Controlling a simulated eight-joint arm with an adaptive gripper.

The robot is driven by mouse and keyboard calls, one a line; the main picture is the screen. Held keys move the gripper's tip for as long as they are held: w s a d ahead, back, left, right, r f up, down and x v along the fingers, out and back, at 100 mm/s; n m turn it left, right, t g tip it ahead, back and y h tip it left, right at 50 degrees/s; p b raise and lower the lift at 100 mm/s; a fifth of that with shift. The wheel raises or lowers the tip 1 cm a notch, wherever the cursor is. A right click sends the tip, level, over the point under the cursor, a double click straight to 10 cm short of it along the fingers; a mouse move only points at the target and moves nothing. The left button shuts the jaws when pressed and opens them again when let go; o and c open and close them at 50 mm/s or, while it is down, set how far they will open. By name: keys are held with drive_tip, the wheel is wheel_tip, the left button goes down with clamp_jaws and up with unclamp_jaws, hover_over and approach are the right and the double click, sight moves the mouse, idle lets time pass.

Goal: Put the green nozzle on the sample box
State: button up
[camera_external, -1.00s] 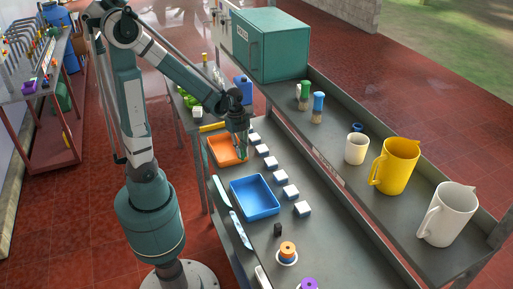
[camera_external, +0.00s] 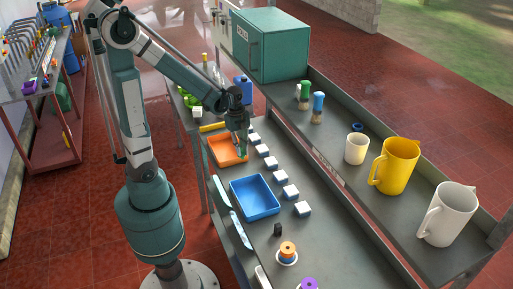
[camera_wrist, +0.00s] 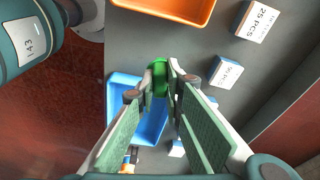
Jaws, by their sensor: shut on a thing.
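My gripper (camera_wrist: 161,72) is shut on a green nozzle (camera_wrist: 160,80), which sits between the fingertips in the wrist view. In the external view my gripper (camera_external: 241,150) is over the bench, by the right edge of the orange tray, and the nozzle is too small to make out clearly. Small white-topped boxes stand in a row along the bench, one marked "25 PCS" (camera_wrist: 259,20) and another "20 PCS" (camera_wrist: 227,72) in the wrist view. I cannot tell which one is the sample box.
The orange tray (camera_external: 217,153) and blue tray (camera_external: 276,208) lie left of the row of boxes. An orange spool (camera_external: 288,249) stands at the near end. The raised shelf at right holds a yellow jug (camera_external: 398,165), a white jug (camera_external: 447,215) and a cup (camera_external: 356,149).

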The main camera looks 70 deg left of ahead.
drive_tip(key=shift+a, duration=0.1)
drive_tip(key=w+a+r+n+p, duration=0.1)
drive_tip(key=w+a+n, duration=0.15)
drive_tip(key=a, duration=0.85)
drive_tip(key=w+a+r+n, duration=0.1)
drive_tip(key=a+r+n, duration=0.15)
drive_tip(key=a, duration=0.85)
drive_tip(key=w+a+r+n+p, duration=0.1)
drive_tip(key=w+a+n, duration=0.15)
drive_tip(key=a, duration=0.75)
drive_tip(key=s+a+n+y, duration=0.1)
drive_tip(key=s+a+n, duration=0.3)
drive_tip(key=a, duration=1.1)
drive_tip(key=s+a+r+n+t+p, duration=0.1)
drive_tip(key=s+a+n, duration=0.3)
drive_tip(key=s+a, duration=0.6)
drive_tip(key=a, duration=0.6)
drive_tip(key=shift+y, duration=0.4)
approach(193, 105)
drive_tip(key=shift+w+f, duration=0.15)
drive_tip(key=shift+f, duration=0.15)
drive_tip(key=shift+f+p, duration=0.3)
drive_tip(key=shift+f, duration=1.55)
